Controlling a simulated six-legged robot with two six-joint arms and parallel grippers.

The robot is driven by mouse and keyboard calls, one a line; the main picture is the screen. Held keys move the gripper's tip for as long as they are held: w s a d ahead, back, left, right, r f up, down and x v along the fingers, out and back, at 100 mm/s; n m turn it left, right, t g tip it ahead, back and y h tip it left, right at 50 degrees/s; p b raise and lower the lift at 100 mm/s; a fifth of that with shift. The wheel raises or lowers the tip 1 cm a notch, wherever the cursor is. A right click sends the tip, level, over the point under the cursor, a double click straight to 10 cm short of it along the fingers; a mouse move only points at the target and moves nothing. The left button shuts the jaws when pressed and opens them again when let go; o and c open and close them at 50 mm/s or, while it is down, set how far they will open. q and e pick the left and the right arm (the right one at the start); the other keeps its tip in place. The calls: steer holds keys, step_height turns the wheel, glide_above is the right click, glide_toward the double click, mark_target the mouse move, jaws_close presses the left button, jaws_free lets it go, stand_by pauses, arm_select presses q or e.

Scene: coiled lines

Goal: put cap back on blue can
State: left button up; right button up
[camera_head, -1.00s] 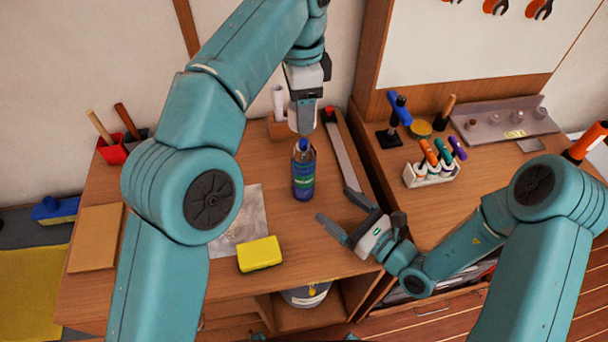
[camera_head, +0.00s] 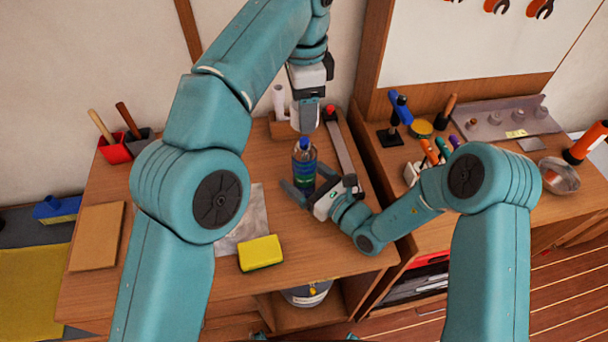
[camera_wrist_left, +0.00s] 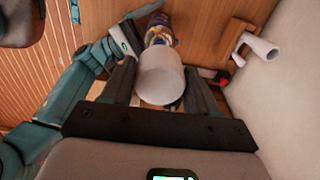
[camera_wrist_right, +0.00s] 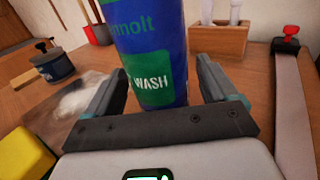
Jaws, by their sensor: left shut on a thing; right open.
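The blue can (camera_head: 304,172) with a green band stands upright on the wooden bench; it fills the middle of the right wrist view (camera_wrist_right: 150,45). My left gripper (camera_head: 304,108) is shut on the white cap (camera_wrist_left: 161,78) and holds it above the can's top; in the head view the cap (camera_head: 304,121) appears just over the can's blue nozzle (camera_head: 304,143). My right gripper (camera_head: 312,188) is open low at the can, one finger on each side; I cannot tell whether they touch it. The jaw tips hide part of the can's base in the head view.
A yellow sponge (camera_head: 261,253) lies at the bench front. A long grey bar with a red knob (camera_head: 330,113) lies right of the can. A wooden holder (camera_head: 279,128) with white rolls stands behind. Red and grey cups (camera_head: 114,150) with handled tools stand left.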

mark_target(304, 140)
steer(key=c, duration=1.5)
arm_select(q)
steer(key=shift+f, duration=2.5)
steer(key=shift+f, duration=0.15)
steer(key=shift+f, duration=0.75)
steer(key=shift+f, duration=0.6)
steer(key=o, duration=1.1)
